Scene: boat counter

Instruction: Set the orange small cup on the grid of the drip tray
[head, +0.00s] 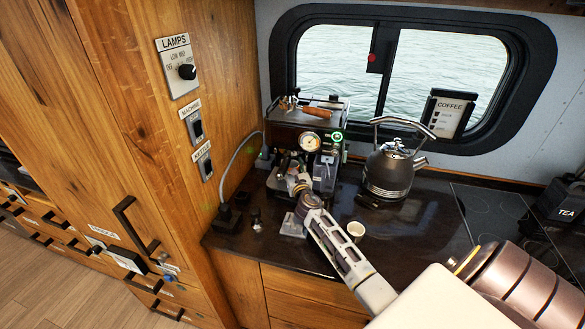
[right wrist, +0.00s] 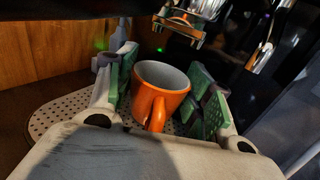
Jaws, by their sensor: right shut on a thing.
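The orange small cup (right wrist: 153,102) is upright between the green-padded fingers of my right gripper (right wrist: 163,92) in the right wrist view, its handle towards me. That gripper is shut on it. The perforated grid of the drip tray (right wrist: 50,120) shows to the left of and below the cup. I cannot tell whether the cup's base touches the grid. In the head view my right gripper (head: 297,187) is at the front of the coffee machine (head: 310,125), and I cannot make out the cup there. My left gripper is not in view.
The metal portafilter spout (right wrist: 185,32) hangs just above and behind the cup. A small white cup (head: 355,230) stands on the dark counter beside my arm. A wooden wall with switches (head: 195,125) is at the left.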

